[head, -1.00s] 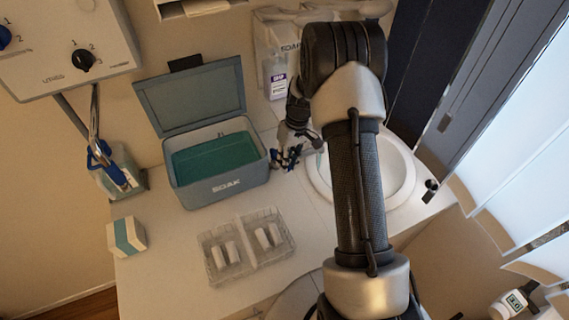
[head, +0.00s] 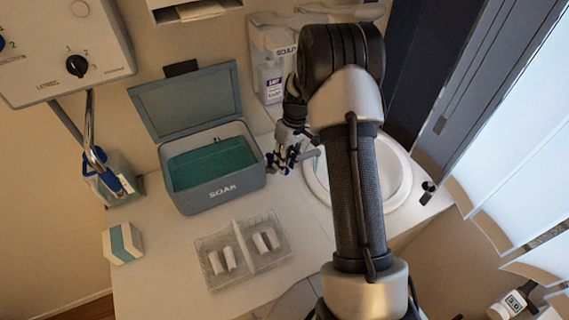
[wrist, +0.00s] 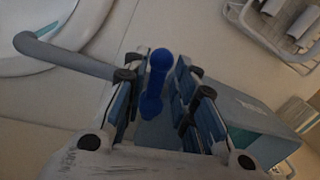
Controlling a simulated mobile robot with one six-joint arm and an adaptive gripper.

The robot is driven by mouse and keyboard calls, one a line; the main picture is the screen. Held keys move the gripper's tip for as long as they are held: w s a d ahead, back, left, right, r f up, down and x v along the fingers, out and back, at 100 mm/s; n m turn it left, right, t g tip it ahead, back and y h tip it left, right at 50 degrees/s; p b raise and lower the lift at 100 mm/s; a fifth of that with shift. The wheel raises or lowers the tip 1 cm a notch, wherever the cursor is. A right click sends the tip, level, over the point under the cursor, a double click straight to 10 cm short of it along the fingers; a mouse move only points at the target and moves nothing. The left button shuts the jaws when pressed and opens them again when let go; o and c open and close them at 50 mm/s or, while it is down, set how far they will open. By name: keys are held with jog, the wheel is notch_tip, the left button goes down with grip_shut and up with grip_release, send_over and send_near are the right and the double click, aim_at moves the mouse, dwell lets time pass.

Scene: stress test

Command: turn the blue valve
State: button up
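The blue valve (wrist: 156,82) shows in the wrist view as a blue lever with a rounded end. It stands between the two fingers of my gripper (wrist: 160,88). The fingers are apart, with a narrow gap visible on each side of the lever; I cannot tell whether either one touches it. In the head view my gripper (head: 284,157) is at the counter, between the grey SOAK box and the round basin. The valve cannot be made out clearly there, behind the fingers and their blue parts.
The grey SOAK box (head: 222,192) stands open just left of my gripper. The white basin (head: 397,201) is to the right, with a grey spout (wrist: 65,55) beside my gripper. A clear tray (head: 216,270) with white rolls lies in front. A soap bottle (head: 271,82) is behind.

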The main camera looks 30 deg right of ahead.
notch_tip(320, 180, up, 10)
jog(key=d, duration=0.2)
jog(key=shift+w+r, duration=0.2)
jog(key=shift+w, duration=0.05)
jog(key=shift+o, duration=1.4)
jog(key=shift+s+d+r, duration=0.1)
jog(key=shift+s+r, duration=0.1)
jog(key=shift+s, duration=0.05)
jog(key=s+d+r+t+y+b, duration=0.1)
jog(key=s+d+r+t+b, duration=0.15)
jog(key=s+t, duration=0.2)
jog(key=b+x, duration=0.1)
jog(key=x, duration=0.4)
jog(key=b+x, duration=0.1)
jog(key=x, duration=0.5)
jog(key=b+x, duration=0.1)
jog(key=x, duration=0.4)
jog(key=shift+s+a+f, duration=0.15)
jog(key=shift+s+a, duration=0.1)
jog(key=shift+a, duration=0.1)
jog(key=shift+c, duration=0.3)
grip_shut()
